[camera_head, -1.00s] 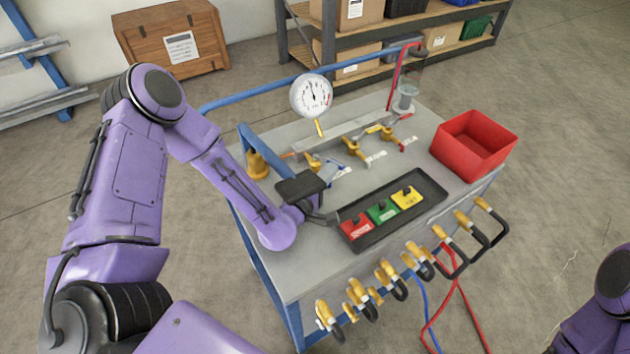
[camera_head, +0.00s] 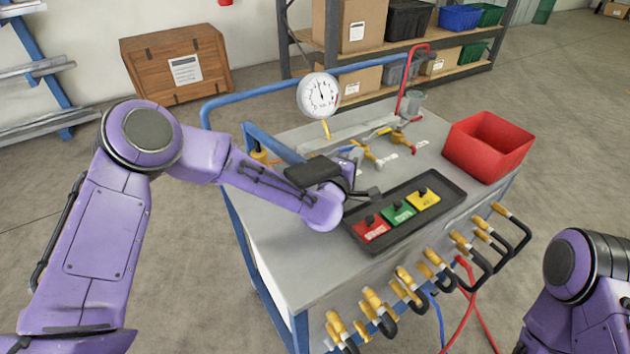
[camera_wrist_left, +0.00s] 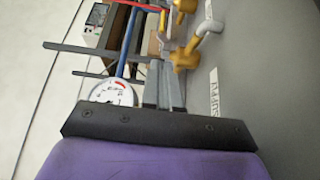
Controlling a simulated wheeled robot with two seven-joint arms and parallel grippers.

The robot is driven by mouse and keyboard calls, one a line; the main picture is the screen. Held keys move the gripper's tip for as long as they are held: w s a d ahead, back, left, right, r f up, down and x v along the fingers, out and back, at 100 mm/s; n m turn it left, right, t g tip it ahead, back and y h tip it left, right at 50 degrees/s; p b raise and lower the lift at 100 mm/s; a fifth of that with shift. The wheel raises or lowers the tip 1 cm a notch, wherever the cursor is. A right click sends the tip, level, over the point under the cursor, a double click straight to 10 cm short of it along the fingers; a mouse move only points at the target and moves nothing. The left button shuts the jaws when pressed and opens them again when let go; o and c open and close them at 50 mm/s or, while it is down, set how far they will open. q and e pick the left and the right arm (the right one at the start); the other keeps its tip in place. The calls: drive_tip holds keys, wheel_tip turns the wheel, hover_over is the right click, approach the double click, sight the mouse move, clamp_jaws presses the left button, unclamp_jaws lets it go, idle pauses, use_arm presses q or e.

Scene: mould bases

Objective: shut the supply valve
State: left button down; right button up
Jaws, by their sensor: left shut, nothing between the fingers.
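My left gripper (camera_head: 351,166) is over the left part of the cart top. In the left wrist view its two grey fingers (camera_wrist_left: 164,82) are together, with nothing between them. A brass valve (camera_wrist_left: 184,58) shows just beyond and beside the fingertips, near a white label (camera_wrist_left: 215,92) partly reading "SUPPLY". Whether the fingers touch the valve or its handle, I cannot tell. In the head view my gripper hides most of this leftmost valve. My right gripper is out of view; only part of the right arm shows.
A pressure gauge (camera_head: 318,95) stands behind the valves. A middle valve (camera_head: 371,157) and a right valve (camera_head: 402,139) sit nearby.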

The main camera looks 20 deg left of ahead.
use_arm(q)
drive_tip(key=shift+w+r+b, duration=0.1)
drive_tip(key=shift+w+b, duration=0.2)
drive_tip(key=shift+b, duration=0.05)
drive_tip(key=shift+w+a+b, duration=0.25)
drive_tip(key=shift+w+b, duration=0.1)
drive_tip(key=shift+w, duration=0.2)
drive_tip(key=s, duration=0.3)
drive_tip(key=s+a+b, duration=0.1)
drive_tip(key=s, duration=0.3)
drive_tip(key=s+a+b, duration=0.1)
drive_tip(key=s, duration=0.2)
drive_tip(key=shift+s, duration=0.15)
